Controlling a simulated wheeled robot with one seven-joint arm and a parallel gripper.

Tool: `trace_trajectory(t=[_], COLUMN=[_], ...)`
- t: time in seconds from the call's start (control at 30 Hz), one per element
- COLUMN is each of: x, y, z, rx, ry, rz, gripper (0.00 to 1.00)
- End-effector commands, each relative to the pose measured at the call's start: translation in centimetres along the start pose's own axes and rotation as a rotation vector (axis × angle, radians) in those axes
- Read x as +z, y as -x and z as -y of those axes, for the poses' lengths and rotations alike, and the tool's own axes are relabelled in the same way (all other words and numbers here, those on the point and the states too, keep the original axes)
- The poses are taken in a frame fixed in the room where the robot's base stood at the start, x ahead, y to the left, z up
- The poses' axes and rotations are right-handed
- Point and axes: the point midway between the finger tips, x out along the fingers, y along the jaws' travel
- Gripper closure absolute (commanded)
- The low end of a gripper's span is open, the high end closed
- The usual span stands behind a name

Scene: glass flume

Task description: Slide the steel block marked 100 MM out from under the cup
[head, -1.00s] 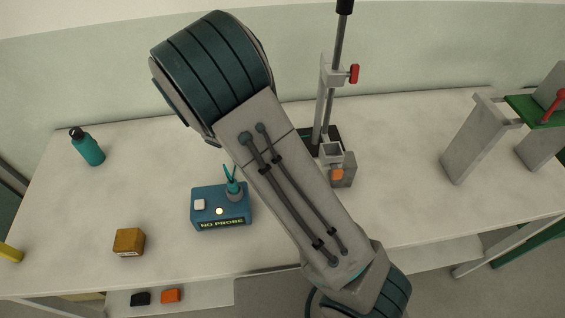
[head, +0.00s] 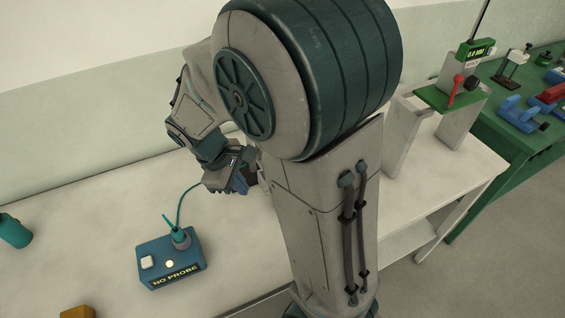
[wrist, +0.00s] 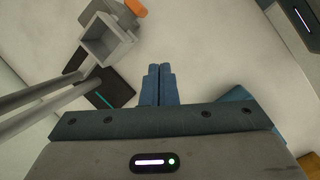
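The grey square cup (wrist: 104,40) is in the upper left of the wrist view, on a stand with two grey rods and a black base (wrist: 112,88). A grey part with an orange piece (wrist: 134,7) shows beyond the cup. I cannot tell whether that grey part is the steel block, and no 100 MM mark is readable. My gripper (wrist: 158,72) has its blue fingers together, with nothing visible between them, to the right of the cup and apart from it. In the head view my gripper (head: 240,184) is over the table, and my arm hides the cup.
A blue NO PROBE box (head: 172,262) with a cable stands left of my arm. A teal bottle (head: 14,231) and a wooden block (head: 77,312) are at the left. A green-topped stand (head: 450,97) and a green bench (head: 515,125) are at the right.

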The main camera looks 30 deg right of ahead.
Motion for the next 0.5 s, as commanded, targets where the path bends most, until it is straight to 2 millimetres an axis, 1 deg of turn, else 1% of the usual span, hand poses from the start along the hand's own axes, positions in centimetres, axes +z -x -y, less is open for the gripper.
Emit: trace_trajectory(t=[0.03,0.2,0.4,0.5], x=[1.3,4.7,8.5,9.8], y=[1.0,3.6,6.2,7.1], z=[0.0,0.7,2.1,2.9], rx=[-0.016,-0.064,-0.101,-0.111], ry=[-0.079,-0.329,-0.610,-0.725], rz=[-0.051,-0.200,-0.357,-0.421], gripper=[1.00,1.00,1.00,1.00])
